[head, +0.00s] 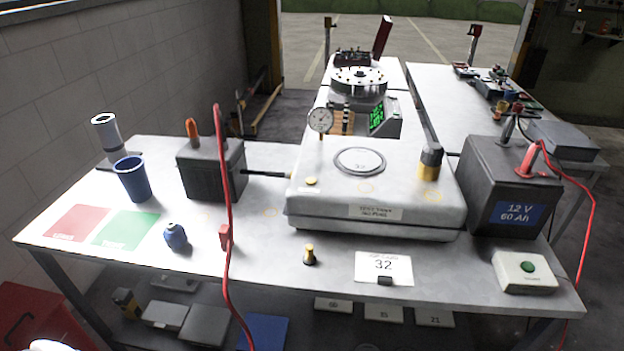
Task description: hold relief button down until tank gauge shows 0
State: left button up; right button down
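A pale grey tank-like box (300,207) stands on the bench, with a round plate on top and a label on its front that I cannot read clearly. A small round gauge (320,120) stands upright at its back left; its needle is too small to read. A small brass button (311,181) sits on the box's top at the front left. A white box with a green button (526,268) stands at the bench's front right. I cannot tell which of these is the relief button. Neither of my grippers can be made out, and nothing is seen touching either button.
A red cable (226,180) hangs across the front left.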

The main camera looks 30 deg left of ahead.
pick_arm(q)
grip_shut()
jog(key=shift+a, duration=0.1)
dwell(1.8)
